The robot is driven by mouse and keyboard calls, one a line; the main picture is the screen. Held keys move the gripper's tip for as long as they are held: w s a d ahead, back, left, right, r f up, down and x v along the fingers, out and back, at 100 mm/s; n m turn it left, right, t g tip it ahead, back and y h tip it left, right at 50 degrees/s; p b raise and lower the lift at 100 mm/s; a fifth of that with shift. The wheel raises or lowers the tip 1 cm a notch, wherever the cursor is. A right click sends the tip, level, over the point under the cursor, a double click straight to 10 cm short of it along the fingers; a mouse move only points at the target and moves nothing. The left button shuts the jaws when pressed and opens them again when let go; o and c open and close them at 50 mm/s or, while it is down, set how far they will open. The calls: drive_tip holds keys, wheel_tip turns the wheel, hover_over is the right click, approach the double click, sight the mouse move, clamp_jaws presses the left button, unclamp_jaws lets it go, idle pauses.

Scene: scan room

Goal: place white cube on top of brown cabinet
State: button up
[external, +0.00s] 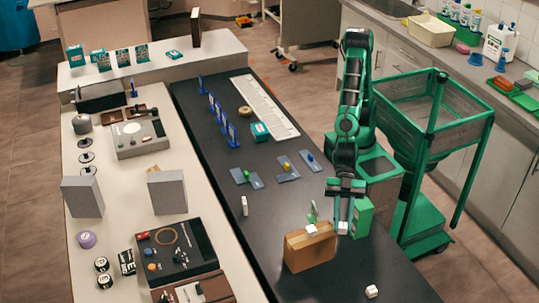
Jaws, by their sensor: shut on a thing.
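The brown cabinet (298,254) is a small box-like block on the dark worktop, near the front. A white cube (312,230) rests on its top. My gripper (343,222) points down just right of the cabinet, beside a green box. It is shut on a small white cube (342,229) at its fingertips, partly hidden by the fingers. Another white cube (371,291) lies on the worktop near its front right edge.
The green box (361,217) stands close to my gripper on the right. A small green upright piece (313,212) is behind the cabinet. Blue-grey plates (286,168) with coloured knobs lie farther back. A white block (244,206) stands left of the cabinet.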

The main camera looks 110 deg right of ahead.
drive_tip(key=w+d+m+t+h, duration=0.2)
drive_tip(key=w+d, duration=1)
drive_tip(key=m+t+h, duration=0.3)
drive_tip(key=m+h, duration=0.1)
drive_tip(key=m, duration=0.1)
hover_over(199, 190)
wheel_tip(199, 190, down, 12)
drive_tip(key=shift+a+r, duration=0.1)
drive_tip(key=shift+t, duration=0.3)
drive_tip(key=shift+f, duration=2.05)
drive_tip(key=shift+f, duration=0.15)
drive_tip(key=o, duration=1)
